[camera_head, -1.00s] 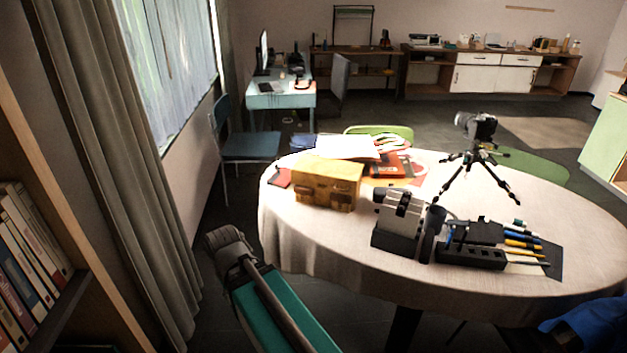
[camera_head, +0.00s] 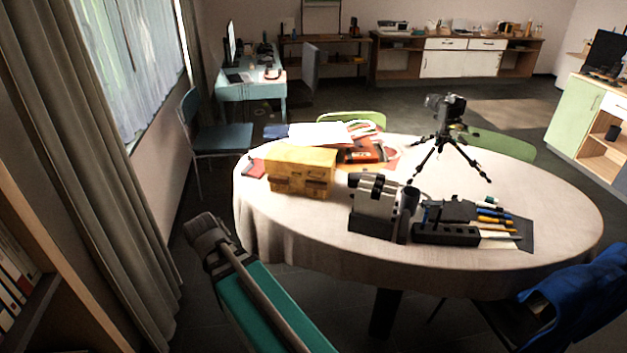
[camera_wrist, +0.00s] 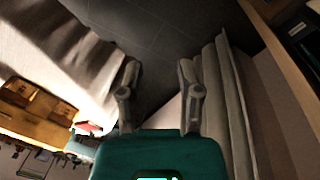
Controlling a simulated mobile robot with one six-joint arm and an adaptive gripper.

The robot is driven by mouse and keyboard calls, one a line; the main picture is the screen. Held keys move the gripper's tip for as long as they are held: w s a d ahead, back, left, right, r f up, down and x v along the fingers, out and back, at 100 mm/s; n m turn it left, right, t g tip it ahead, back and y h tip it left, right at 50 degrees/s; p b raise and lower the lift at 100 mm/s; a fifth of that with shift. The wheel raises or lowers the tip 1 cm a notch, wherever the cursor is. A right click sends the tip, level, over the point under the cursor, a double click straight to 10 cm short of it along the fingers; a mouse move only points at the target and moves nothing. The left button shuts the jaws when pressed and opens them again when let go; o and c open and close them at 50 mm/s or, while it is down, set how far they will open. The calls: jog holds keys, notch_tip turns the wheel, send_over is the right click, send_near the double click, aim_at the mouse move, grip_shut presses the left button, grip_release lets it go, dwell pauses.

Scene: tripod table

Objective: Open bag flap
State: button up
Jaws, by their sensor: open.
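The yellow bag (camera_head: 301,160) stands on the left side of the round table, with darker brown straps or buckles on its front. Its flap appears to lie closed over the top and front. The bag also shows tilted at the left edge of the wrist view (camera_wrist: 28,122). My gripper (camera_wrist: 159,76) is open and empty, its two dark fingers spread wide over the floor. It is apart from the bag. In the head view my teal arm end is low on the left, in front of the table edge.
The table (camera_head: 450,265) carries a grey device (camera_head: 375,205), a pen organizer (camera_head: 445,234), a camera on a tripod (camera_head: 440,140) and papers (camera_head: 318,134). A curtain (camera_head: 95,190) and a bookshelf stand at left. A chair with blue cloth (camera_head: 575,300) is at lower right.

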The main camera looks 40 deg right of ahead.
jog(key=w+d+n+t+h+b, duration=0.1)
jog(key=w+d+h+b, duration=0.3)
jog(key=d, duration=0.8)
jog(key=w+d+n+h+b, duration=0.1)
jog(key=w+d+h+b, duration=0.3)
jog(key=w+d, duration=0.3)
jog(key=w+d+n+t+h+b, duration=0.1)
jog(key=w+d+h+b, duration=0.4)
jog(key=d, duration=1.3)
jog(key=shift+w+r+n+t+h, duration=0.25)
jog(key=shift+r+n+t+h, duration=0.05)
jog(key=shift+r+n+h, duration=0.15)
jog(key=b+x, duration=0.2)
jog(key=x, duration=1.1)
jog(key=shift+w+d+f+b, duration=0.1)
jog(key=shift+d+f+b, duration=0.05)
jog(key=shift+d+b, duration=0.2)
jog(key=shift+a, duration=0.1)
grip_shut()
